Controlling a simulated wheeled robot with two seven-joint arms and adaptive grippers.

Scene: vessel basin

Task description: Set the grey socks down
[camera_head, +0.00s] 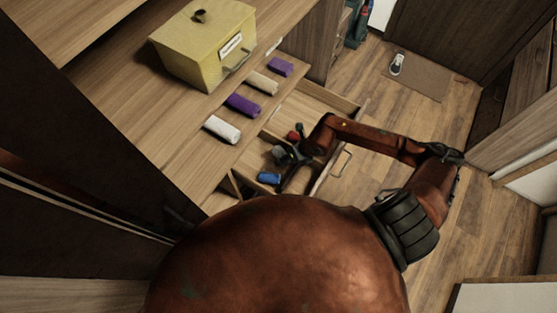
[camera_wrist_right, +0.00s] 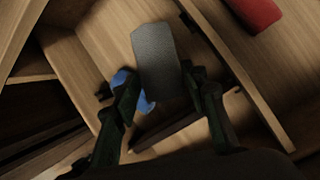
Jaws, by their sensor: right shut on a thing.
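The grey socks (camera_wrist_right: 157,60) are a flat, rounded grey bundle between the fingers of my right gripper (camera_wrist_right: 165,98) in the right wrist view. The gripper is shut on them. In the head view my right gripper (camera_head: 287,158) is at the open drawer (camera_head: 288,113); the socks are hard to tell from the fingers there. A blue rolled item (camera_head: 269,178) lies in the drawer and is partly hidden behind the socks in the wrist view (camera_wrist_right: 146,105). I cannot tell whether the socks touch the drawer floor. My left gripper is not in view.
A red item (camera_head: 293,135) is in the drawer near the gripper. On the countertop lie a white roll (camera_head: 221,129), a purple roll (camera_head: 243,105), a cream roll (camera_head: 262,83) and another purple one (camera_head: 280,67). A yellow lidded box (camera_head: 190,55) stands behind them.

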